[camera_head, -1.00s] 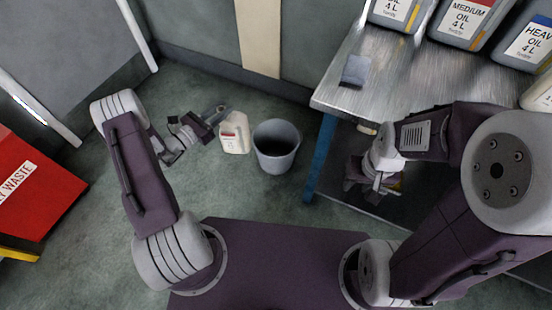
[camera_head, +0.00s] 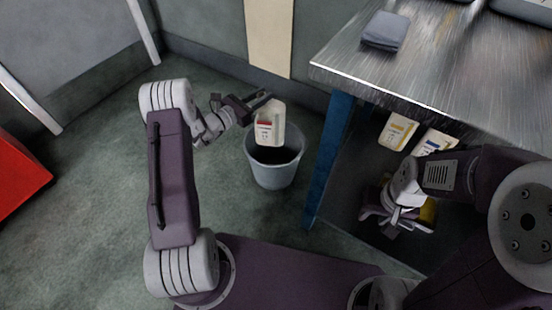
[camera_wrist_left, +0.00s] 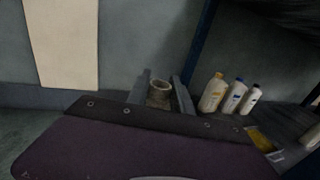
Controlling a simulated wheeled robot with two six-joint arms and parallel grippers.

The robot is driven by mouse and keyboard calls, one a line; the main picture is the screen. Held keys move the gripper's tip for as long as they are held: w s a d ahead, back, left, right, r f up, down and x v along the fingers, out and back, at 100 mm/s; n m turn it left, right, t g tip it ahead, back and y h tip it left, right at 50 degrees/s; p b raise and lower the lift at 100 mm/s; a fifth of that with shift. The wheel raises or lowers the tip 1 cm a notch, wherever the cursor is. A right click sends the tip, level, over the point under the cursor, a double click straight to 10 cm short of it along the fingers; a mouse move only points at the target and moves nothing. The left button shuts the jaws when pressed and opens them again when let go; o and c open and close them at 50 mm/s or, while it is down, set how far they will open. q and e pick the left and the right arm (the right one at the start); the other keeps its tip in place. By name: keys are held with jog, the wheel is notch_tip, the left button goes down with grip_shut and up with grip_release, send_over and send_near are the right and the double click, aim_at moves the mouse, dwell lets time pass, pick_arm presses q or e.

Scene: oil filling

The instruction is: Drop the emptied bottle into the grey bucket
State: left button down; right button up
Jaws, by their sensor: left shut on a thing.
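The bottle (camera_head: 268,126) is white with a red-striped label and shows in the head view, roughly upright. My left gripper (camera_head: 264,102) is shut on it near its neck. In the left wrist view the bottle's round mouth (camera_wrist_left: 160,90) shows between the two fingers. The grey bucket (camera_head: 274,173) stands on the floor. The bottle overlaps its far rim and dark opening in the head view; its exact height above the rim is unclear. My right gripper (camera_head: 396,214) is beneath the table at the right, its fingers too unclear to judge.
A metal table (camera_head: 440,75) with a blue leg (camera_head: 330,155) stands right of the bucket, a folded grey cloth (camera_head: 385,30) on top. Several bottles stand below it, one with a yellow label (camera_head: 397,131). A red bin (camera_head: 18,175) is at far left. Floor left of the bucket is clear.

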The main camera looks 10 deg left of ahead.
aim_at(256, 113)
pick_arm(q)
notch_tip(256, 113, down, 6)
jog(key=b, duration=0.5)
jog(key=c, duration=1.1)
grip_release()
jog(key=shift+r, duration=0.1)
jog(key=shift+o, duration=0.2)
jog(key=p+v, duration=0.5)
jog(key=v, duration=0.3)
jog(key=shift+a+r+p, duration=0.1)
jog(key=shift+r+p, duration=0.05)
jog(key=shift+p, duration=0.15)
jog(key=shift+s+a, duration=0.2)
jog(key=shift+s, duration=0.25)
